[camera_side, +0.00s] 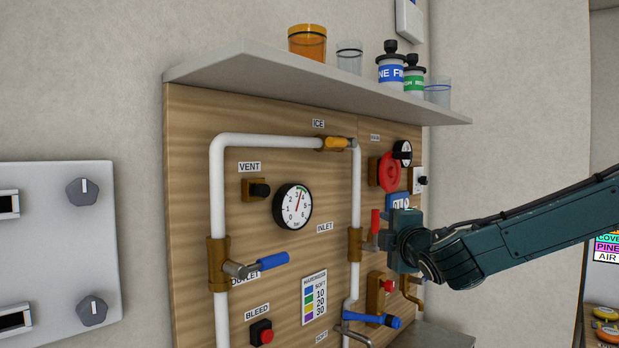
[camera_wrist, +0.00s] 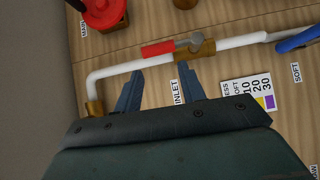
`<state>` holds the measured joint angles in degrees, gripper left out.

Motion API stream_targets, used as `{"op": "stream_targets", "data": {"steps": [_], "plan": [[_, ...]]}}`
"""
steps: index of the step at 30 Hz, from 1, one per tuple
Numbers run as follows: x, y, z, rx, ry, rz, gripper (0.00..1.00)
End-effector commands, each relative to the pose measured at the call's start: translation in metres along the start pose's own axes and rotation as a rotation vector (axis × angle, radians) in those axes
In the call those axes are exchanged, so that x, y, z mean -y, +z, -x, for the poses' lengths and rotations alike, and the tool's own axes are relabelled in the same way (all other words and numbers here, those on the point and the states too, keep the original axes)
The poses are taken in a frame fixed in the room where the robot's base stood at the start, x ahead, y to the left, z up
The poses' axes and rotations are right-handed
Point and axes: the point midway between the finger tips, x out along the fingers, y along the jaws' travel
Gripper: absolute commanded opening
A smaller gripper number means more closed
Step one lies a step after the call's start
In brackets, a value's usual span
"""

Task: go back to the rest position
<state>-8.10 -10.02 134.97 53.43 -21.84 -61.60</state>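My gripper (camera_wrist: 160,71) is open in the wrist view, with its two blue-grey fingers apart and nothing held between them. Just beyond the fingertips is the red-handled inlet valve (camera_wrist: 158,48) on a white pipe. No contact shows there. In the side view my gripper (camera_side: 387,238) is in front of the right part of the wooden panel, close beside the red valve handle (camera_side: 375,222). My arm reaches in from the right. The fingers are hard to make out in the side view.
The wooden panel (camera_side: 280,245) carries white pipes, a gauge (camera_side: 292,206), a blue-handled valve (camera_side: 272,261) and a red round knob (camera_side: 389,173). A shelf (camera_side: 270,70) with cups and bottles juts out above. A lower blue valve handle (camera_side: 372,319) is below my gripper.

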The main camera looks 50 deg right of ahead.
Motion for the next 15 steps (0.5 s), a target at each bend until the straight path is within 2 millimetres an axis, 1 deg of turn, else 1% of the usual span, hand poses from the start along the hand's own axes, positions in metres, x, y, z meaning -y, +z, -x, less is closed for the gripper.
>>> {"op": "stream_targets", "data": {"steps": [5, 8, 11, 15], "plan": [[0.011, 0.005, 0.006, 0.000, -0.075, -0.107, 0.40], [0.023, 0.009, 0.014, 0.002, -0.157, -0.214, 0.40], [0.038, 0.011, 0.027, 0.005, -0.262, -0.345, 0.40], [0.061, 0.011, 0.052, 0.019, -0.432, -0.531, 0.40]]}}
